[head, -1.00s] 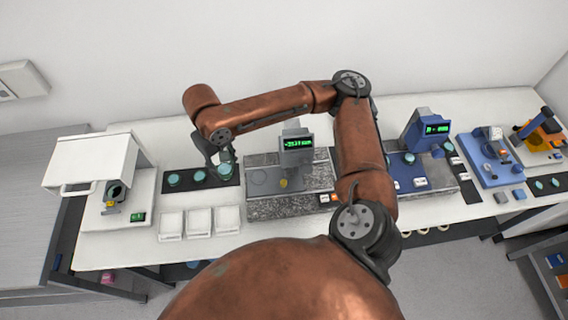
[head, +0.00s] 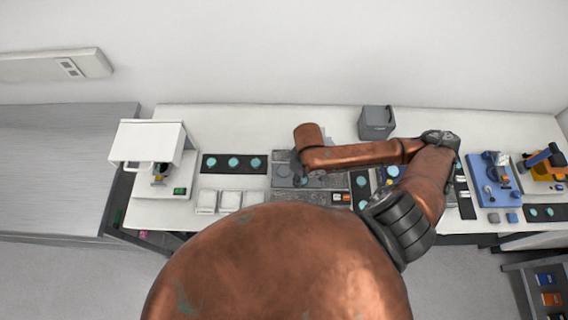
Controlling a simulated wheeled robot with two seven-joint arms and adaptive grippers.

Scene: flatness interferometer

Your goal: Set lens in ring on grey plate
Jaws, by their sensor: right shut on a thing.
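The grey plate (head: 280,195) is a speckled slab in the middle of the bench. A thin round outline, which looks like the ring (head: 282,171), shows on its left part. My right gripper (head: 297,178) is over the plate just right of this ring, pointing down. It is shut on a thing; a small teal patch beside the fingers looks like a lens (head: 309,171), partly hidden. I cannot tell whether it touches the plate. Several teal lenses (head: 233,162) lie in a row on the black mat (head: 221,169) left of the plate. My left gripper is out of view.
A white machine (head: 148,140) stands at the left, with white trays (head: 229,201) in front of the mat. A dark grey box (head: 377,122) stands behind my arm. A blue instrument (head: 495,185) is at the right. My forearm covers the plate's right side.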

